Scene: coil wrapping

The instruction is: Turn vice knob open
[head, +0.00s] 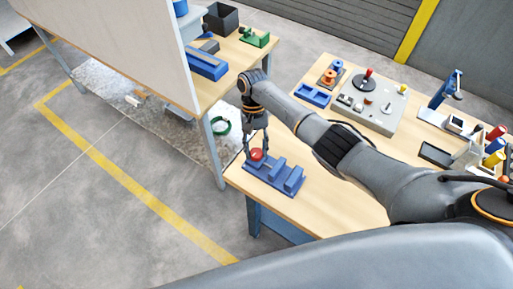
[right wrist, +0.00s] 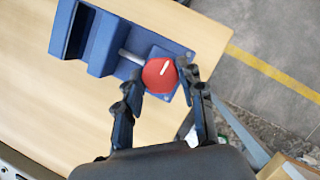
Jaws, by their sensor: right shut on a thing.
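The blue vice (head: 278,178) sits on the near left corner of the wooden table, its jaws apart. Its red round knob (head: 256,154) is at the vice's left end. My right gripper (head: 256,148) reaches down over the knob and is shut on it. In the right wrist view the red knob (right wrist: 160,74) carries a white line mark and lies between the two fingertips (right wrist: 162,90). The blue vice (right wrist: 105,45) extends to the upper left there, joined to the knob end by a grey rod. My left gripper is not in view.
The wooden table (head: 330,190) has bare room right of the vice. A grey control panel (head: 375,105) with a red-topped lever, a blue tray (head: 312,95) and small coloured parts stand farther back. A white panel (head: 130,45) and another bench (head: 235,60) are at the left.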

